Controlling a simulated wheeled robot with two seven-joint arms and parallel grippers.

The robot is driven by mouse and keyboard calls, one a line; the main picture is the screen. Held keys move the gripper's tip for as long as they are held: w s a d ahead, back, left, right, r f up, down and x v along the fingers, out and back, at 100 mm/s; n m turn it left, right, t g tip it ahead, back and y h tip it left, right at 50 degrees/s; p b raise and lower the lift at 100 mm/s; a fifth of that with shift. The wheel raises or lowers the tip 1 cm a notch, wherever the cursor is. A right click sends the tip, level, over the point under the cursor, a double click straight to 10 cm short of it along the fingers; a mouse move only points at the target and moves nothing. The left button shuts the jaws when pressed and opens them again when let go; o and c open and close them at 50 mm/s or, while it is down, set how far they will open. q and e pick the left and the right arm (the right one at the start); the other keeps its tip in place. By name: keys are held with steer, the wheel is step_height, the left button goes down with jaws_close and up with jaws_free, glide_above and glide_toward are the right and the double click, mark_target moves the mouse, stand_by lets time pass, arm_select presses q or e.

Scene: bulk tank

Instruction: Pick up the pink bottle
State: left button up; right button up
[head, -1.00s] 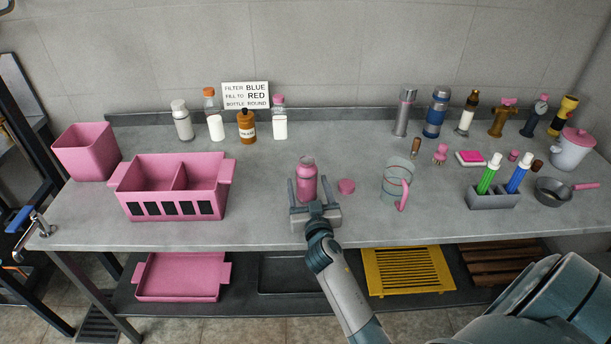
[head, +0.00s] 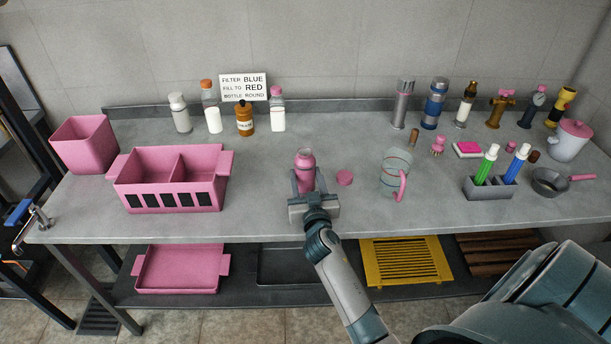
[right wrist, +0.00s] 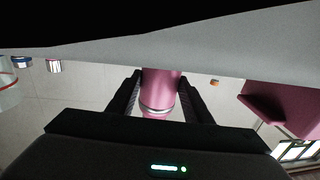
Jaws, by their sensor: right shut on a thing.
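The pink bottle (head: 305,168) stands upright near the front middle of the grey counter. My right gripper (head: 306,183) is at its front side, with a finger on either side of the body. In the right wrist view the bottle (right wrist: 161,92) fills the gap between the two dark fingers (right wrist: 160,100), and the gripper is shut on it. The bottle's lower part is partly hidden by the gripper in the head view. I cannot tell whether its base is clear of the counter. My left gripper is not in view.
A pink divided caddy (head: 172,182) stands to the left. Several bottles line the back. The counter (head: 262,190) between caddy and bottle is clear.

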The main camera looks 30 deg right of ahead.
mark_target(308, 167)
steer(key=shift+r, duration=1.95)
steer(key=shift+s+d+r, duration=0.1)
steer(key=shift+d+r, duration=0.1)
steer(key=shift+r, duration=0.05)
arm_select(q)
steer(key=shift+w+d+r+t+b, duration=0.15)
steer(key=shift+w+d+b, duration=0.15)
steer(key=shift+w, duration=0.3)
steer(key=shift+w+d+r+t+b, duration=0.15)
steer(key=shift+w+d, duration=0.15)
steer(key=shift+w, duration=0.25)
arm_select(e)
steer(key=s+d+r, duration=0.6)
steer(key=d, duration=0.3)
steer(key=shift+s+r, duration=0.25)
steer(key=shift+r, duration=0.05)
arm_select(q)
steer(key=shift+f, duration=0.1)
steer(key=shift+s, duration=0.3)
